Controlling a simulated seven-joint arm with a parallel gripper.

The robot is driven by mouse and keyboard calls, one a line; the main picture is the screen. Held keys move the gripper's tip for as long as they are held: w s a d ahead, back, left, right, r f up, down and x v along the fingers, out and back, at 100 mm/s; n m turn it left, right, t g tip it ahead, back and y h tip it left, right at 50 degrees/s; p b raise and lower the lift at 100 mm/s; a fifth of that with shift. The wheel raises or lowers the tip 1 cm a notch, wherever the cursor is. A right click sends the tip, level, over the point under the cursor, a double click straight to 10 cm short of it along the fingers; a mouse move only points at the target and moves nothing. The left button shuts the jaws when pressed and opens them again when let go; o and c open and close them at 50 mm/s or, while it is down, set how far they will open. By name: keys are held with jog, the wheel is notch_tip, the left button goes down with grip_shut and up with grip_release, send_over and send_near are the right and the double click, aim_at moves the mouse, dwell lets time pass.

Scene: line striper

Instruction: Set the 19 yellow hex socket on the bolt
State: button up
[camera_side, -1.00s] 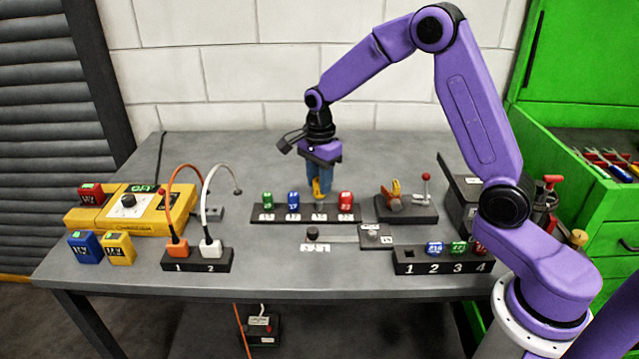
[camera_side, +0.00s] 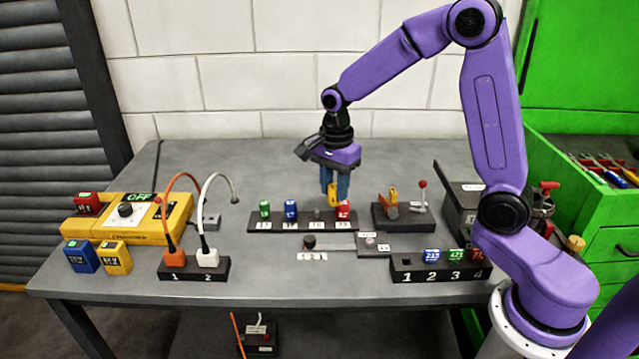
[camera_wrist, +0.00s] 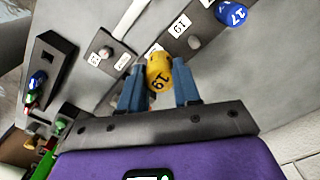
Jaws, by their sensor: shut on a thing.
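The yellow socket marked 19 (camera_wrist: 158,72) is between the blue fingers of my gripper (camera_wrist: 160,90) in the wrist view, and they are shut on it. In the side view my gripper (camera_side: 335,185) hangs over the socket rack (camera_side: 262,226), close to the red socket (camera_side: 343,210); only a little yellow shows between the fingers. The rack's 19 place has a bare grey peg (camera_wrist: 195,42). A grey block (camera_side: 373,243) in front of the rack carries a small round stud (camera_wrist: 106,52), which may be the bolt; I cannot tell for sure.
Green (camera_side: 265,209) and blue (camera_side: 290,210) sockets stand on the rack. A black fixture with a red-knobbed lever (camera_side: 404,215) is right of it. A numbered block (camera_side: 440,269) is at front right. Cables arch from a socket block (camera_side: 193,268) at left.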

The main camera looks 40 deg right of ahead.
jog(key=s+d+r+n, duration=0.1)
jog(key=s+n, duration=0.1)
jog(key=s, duration=0.8)
send_over(369, 240)
jog(key=shift+s+f, duration=0.1)
jog(key=shift+f, duration=2.65)
jog(key=shift+f, duration=1.3)
jog(key=o, duration=1.4)
jog(key=shift+r, duration=0.1)
jog(key=shift+r, duration=3.4)
jog(key=shift+n, duration=0.3)
